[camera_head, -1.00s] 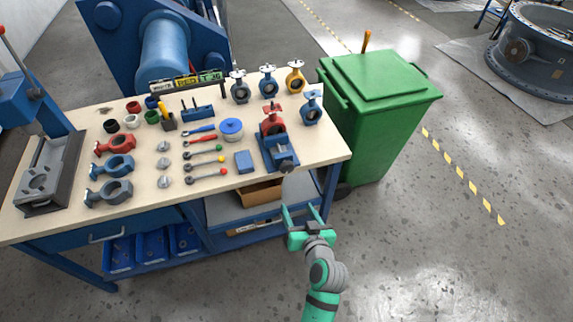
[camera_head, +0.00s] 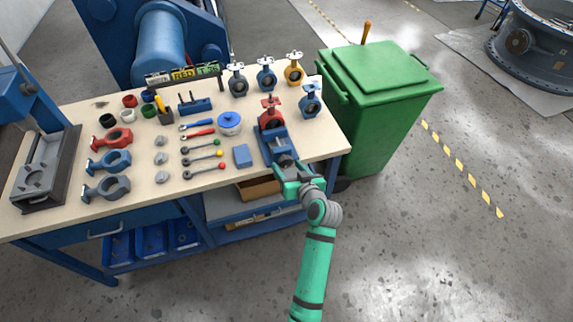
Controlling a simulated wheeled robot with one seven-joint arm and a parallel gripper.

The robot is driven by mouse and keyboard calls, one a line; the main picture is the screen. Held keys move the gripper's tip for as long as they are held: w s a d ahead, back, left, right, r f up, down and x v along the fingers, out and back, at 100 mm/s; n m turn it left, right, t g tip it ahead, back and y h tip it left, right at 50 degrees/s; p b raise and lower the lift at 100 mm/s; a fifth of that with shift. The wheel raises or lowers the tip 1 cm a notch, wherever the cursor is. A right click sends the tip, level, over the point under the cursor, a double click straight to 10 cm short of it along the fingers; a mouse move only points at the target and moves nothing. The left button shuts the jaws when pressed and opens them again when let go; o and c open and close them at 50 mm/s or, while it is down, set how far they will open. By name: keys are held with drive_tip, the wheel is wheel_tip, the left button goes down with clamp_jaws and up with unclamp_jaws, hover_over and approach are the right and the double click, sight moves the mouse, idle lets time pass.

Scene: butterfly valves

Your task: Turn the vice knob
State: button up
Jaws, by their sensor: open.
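The blue vice (camera_head: 273,143) stands at the right front part of the workbench, with a red valve body (camera_head: 270,112) held at its far end. Its knob (camera_head: 285,160) is at the near end, dark and partly hidden by my gripper. My green gripper (camera_head: 287,173) is open at the front edge of the bench, right at the knob. I cannot tell whether its fingers touch the knob or stand around it.
The workbench (camera_head: 205,178) holds valve bodies, wrenches and caps left of the vice. A small blue block (camera_head: 242,156) lies close to the vice's left. A blue valve (camera_head: 310,100) stands right of it. A green bin (camera_head: 385,95) stands beyond the bench's right end.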

drive_tip(key=shift+x, duration=1.15)
drive_tip(key=shift+d, duration=0.15)
drive_tip(key=c, duration=1.1)
drive_tip(key=shift+m, duration=0.4)
drive_tip(key=o, duration=1.1)
